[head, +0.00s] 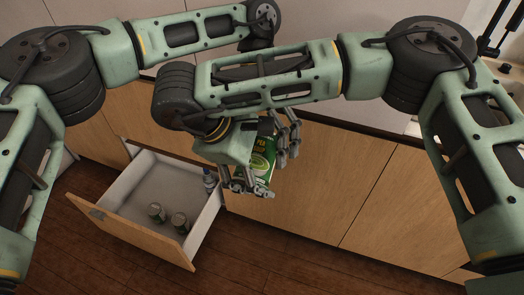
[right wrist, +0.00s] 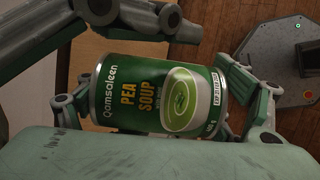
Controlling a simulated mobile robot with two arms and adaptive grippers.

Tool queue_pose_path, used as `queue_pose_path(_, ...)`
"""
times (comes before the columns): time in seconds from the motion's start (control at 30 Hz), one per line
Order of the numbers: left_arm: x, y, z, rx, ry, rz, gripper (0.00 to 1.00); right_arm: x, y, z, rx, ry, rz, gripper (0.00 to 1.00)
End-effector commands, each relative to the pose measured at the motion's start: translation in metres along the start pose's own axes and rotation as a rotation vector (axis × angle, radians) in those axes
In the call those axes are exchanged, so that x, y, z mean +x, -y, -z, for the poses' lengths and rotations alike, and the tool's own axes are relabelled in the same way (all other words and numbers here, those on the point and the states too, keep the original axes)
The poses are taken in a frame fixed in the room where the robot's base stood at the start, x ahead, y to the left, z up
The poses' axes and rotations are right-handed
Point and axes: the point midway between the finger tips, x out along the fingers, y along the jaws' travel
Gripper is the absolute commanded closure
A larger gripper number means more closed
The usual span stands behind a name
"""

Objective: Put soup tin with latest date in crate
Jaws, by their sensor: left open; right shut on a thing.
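A green pea soup tin (head: 262,158) is held by my right gripper (head: 248,182) just right of the open drawer. In the right wrist view the tin (right wrist: 155,92) lies between the fingers, with its label facing the camera. I see no crate.
The white drawer (head: 133,190) with a wooden front is pulled out over the dark wood floor (head: 110,250). Shut wooden cabinet doors (head: 310,190) are to the right. My two arms cross close together.

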Motion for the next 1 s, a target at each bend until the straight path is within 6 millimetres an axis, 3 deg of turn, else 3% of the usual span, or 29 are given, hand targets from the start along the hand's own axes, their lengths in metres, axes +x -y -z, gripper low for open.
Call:
queue_pose_path(0.43,0.0116,-0.0002,0.0002,-0.001,0.001,0.001,0.20,-0.0006,-0.0007,-0.0002,0.001,0.000,-0.001,0.57)
queue_pose_path(1.0,0.0121,0.0043,0.0007,0.007,-0.002,0.007,0.69,-0.0015,-0.0014,0.0019,0.003,-0.009,-0.003,0.57)
